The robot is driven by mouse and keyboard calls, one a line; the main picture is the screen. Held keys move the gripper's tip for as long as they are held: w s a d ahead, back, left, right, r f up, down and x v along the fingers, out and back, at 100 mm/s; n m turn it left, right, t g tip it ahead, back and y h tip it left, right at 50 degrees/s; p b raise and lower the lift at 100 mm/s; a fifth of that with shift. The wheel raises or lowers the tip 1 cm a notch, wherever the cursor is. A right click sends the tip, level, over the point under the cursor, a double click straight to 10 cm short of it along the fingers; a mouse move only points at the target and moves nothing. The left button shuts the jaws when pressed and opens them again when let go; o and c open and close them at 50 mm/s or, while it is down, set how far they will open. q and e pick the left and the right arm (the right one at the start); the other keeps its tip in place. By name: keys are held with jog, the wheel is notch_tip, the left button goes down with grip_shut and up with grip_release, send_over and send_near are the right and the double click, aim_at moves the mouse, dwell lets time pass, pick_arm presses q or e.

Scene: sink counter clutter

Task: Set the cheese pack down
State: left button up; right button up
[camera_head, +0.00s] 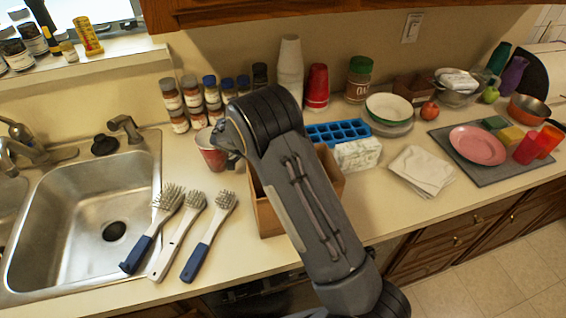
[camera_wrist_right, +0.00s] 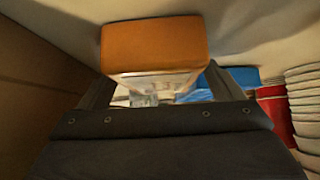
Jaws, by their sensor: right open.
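An orange block with a pale printed side, which looks like the cheese pack (camera_wrist_right: 153,43), shows close up in the right wrist view. It lies between and just beyond the fingers of my right gripper (camera_wrist_right: 163,85). The fingers are open and stand apart on its two sides. I cannot tell whether either touches it. In the head view my right arm hides this gripper and the orange block. My left gripper is not in view.
A wooden box (camera_head: 268,221) is partly behind my arm. Beyond it are a blue ice tray (camera_head: 337,131), a white printed pack (camera_head: 357,154), red cups (camera_head: 316,88) and white cups (camera_head: 290,65). Brushes (camera_head: 208,236) lie by the sink (camera_head: 85,220). White napkins (camera_head: 421,170) lie to the right.

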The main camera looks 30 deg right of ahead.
jog(key=shift+f, duration=0.1)
jog(key=c, duration=1.3)
